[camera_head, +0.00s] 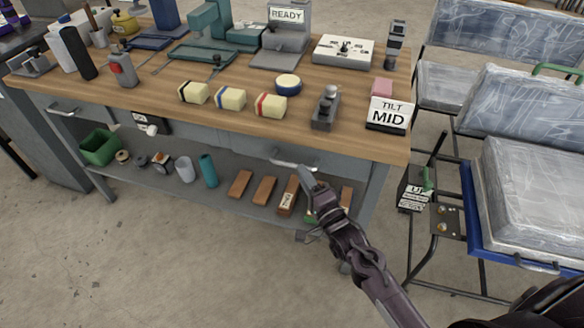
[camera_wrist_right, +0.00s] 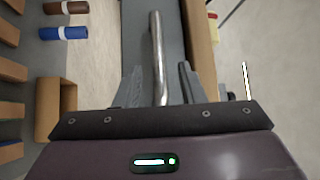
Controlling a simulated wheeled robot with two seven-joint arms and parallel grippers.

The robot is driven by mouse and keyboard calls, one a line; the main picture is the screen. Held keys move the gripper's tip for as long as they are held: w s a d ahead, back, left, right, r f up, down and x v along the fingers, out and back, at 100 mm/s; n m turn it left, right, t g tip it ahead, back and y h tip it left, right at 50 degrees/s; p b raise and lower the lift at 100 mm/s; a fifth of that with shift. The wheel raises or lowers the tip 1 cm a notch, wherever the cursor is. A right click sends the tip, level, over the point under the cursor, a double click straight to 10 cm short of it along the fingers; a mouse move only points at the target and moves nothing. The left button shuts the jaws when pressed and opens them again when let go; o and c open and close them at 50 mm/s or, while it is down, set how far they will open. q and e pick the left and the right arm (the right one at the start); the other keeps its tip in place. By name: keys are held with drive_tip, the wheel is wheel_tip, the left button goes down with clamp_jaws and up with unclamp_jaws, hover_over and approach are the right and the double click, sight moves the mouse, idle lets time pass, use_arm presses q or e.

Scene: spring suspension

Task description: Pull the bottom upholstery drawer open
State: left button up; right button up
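A grey drawer front (camera_head: 240,146) with a silver bar handle (camera_head: 288,164) sits under the right part of the wooden bench top. It looks closed, and I see no label on it. My right gripper (camera_head: 306,176) is at the right end of this handle. In the right wrist view the handle (camera_wrist_right: 157,50) runs between the two fingers of the right gripper (camera_wrist_right: 160,85), which are spread with a visible gap on the right side. My left gripper is not in view.
The bench top (camera_head: 170,98) carries tools, foam blocks and a "TILT MID" sign (camera_head: 388,113). A lower shelf (camera_head: 222,190) holds wooden blocks, cups and a green bin (camera_head: 98,148). Wrapped seats (camera_head: 530,195) stand at the right. The floor in front is clear.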

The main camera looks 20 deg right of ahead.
sight(296, 164)
drive_tip(key=shift+x, duration=2.35)
drive_tip(key=shift+f, duration=0.1)
drive_tip(key=shift+c, duration=0.4)
clamp_jaws()
